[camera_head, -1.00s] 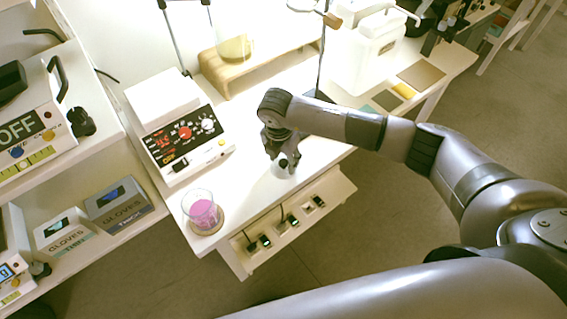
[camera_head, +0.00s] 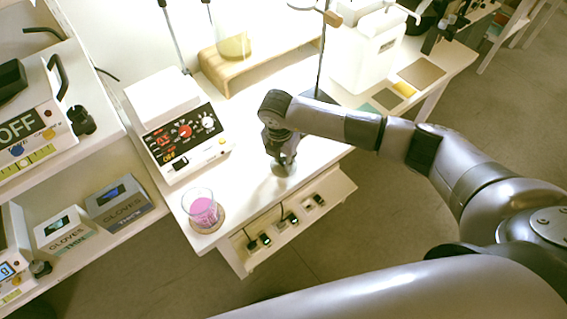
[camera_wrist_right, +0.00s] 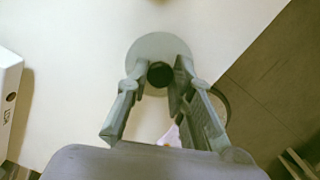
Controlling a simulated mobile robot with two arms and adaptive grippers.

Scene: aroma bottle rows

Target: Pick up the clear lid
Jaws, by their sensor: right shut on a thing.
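The clear lid (camera_wrist_right: 150,48) is a pale round disc with a dark knob (camera_wrist_right: 160,74) in the right wrist view. In the head view the lid (camera_head: 283,171) is a faint disc on the white bench, mostly under the gripper. My right gripper (camera_wrist_right: 161,78) points down over the lid, its fingers on either side of the knob and shut on it. It also shows in the head view (camera_head: 285,160). I cannot tell whether the lid touches the bench. My left gripper is not in view.
A beaker of pink liquid (camera_head: 202,211) stands on a round coaster at the bench's front left corner. A white device with red digits (camera_head: 186,140) is left of the gripper. A wooden riser (camera_head: 262,68) and a white jug (camera_head: 368,55) stand behind. A thin stand rod (camera_head: 322,60) is close behind my arm.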

